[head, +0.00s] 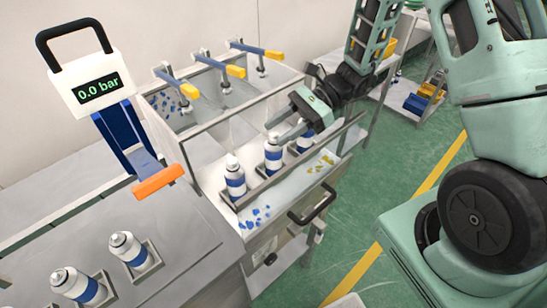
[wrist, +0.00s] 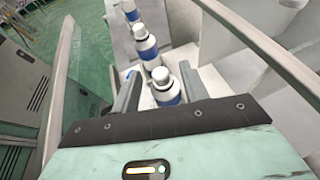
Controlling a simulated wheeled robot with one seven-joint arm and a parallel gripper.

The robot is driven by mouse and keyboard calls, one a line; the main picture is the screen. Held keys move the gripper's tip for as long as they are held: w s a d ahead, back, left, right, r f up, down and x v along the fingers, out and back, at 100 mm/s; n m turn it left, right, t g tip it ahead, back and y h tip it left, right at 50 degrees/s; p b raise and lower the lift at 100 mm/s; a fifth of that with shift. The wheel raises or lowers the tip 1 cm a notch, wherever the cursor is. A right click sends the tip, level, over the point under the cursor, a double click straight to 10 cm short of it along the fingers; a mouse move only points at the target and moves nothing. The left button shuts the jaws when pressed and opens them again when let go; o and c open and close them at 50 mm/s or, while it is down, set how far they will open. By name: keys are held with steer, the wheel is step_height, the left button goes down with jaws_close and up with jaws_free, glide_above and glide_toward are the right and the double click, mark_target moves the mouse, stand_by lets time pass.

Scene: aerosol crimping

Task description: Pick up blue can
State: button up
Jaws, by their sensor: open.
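Three white cans with blue bands stand upright in a row in a rack: a left can (head: 235,180), a middle can (head: 273,155) and a right can (head: 305,141) partly hidden by my gripper. I see no grip on any can.
A metal rail (head: 240,100) runs behind the row. Blue chips (head: 255,217) and yellow chips (head: 320,162) lie on the front ledge. Two more cans (head: 128,250) stand in holders at the lower left. A gauge tool (head: 97,88) reads 0.0 bar.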

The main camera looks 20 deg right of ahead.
steer(key=shift+x, duration=1.15)
jaws_close()
steer(key=shift+r, duration=0.2)
